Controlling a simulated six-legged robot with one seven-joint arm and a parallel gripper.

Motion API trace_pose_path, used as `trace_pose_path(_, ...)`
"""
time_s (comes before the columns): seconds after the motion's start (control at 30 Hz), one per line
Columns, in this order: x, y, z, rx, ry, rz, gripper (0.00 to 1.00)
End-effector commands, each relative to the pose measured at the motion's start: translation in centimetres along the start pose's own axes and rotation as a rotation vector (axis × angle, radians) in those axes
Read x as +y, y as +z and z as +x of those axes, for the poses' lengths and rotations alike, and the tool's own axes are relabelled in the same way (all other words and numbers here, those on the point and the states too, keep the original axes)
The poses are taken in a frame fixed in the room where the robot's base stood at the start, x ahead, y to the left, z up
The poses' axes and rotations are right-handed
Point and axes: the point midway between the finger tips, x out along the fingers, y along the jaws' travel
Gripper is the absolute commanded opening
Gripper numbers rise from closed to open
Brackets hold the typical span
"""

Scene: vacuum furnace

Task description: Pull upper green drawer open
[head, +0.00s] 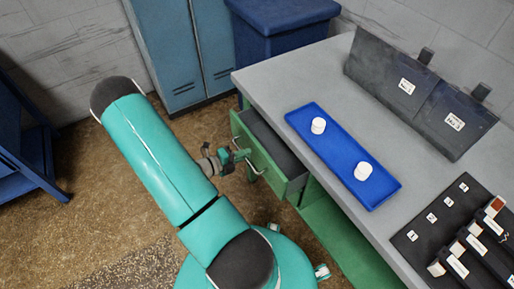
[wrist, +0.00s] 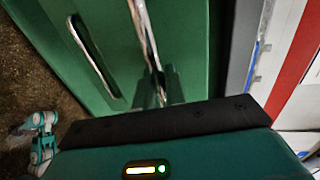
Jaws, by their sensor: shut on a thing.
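The upper green drawer (head: 290,184) under the grey table stands partly out, and its dark inside shows. My gripper (head: 243,155) is at the drawer's front and shut on its metal handle (head: 256,170). In the wrist view the green front fills the upper middle, and the pale upright handle (wrist: 142,28) runs down to my gripper's fingers (wrist: 158,90). The exact contact of fingers and handle is small and partly hidden.
On the grey table (head: 285,85) lie a blue tray (head: 340,155) with two white cylinders, dark panels (head: 420,95), and a black rack (head: 465,215) at right. Lower green cabinet parts (head: 345,245) are below. Blue lockers (head: 183,50) stand behind. Brown floor is open at left.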

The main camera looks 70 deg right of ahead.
Motion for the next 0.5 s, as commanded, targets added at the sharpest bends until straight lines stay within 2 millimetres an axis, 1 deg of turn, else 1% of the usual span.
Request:
trace_pose_path(0.03, 0.4, 0.2, -1.8, -0.009, 0.001, -0.001, 0.00)
trace_pose_path(0.2, 1.5, 0.1, -7.3, -0.008, 0.001, 0.000, 0.00)
trace_pose_path(0.4, 2.7, 0.1, -12.9, -0.005, 0.001, 0.001, 0.00)
trace_pose_path(0.5, 3.1, 0.1, -15.1, -0.004, 0.000, 0.001, 0.00)
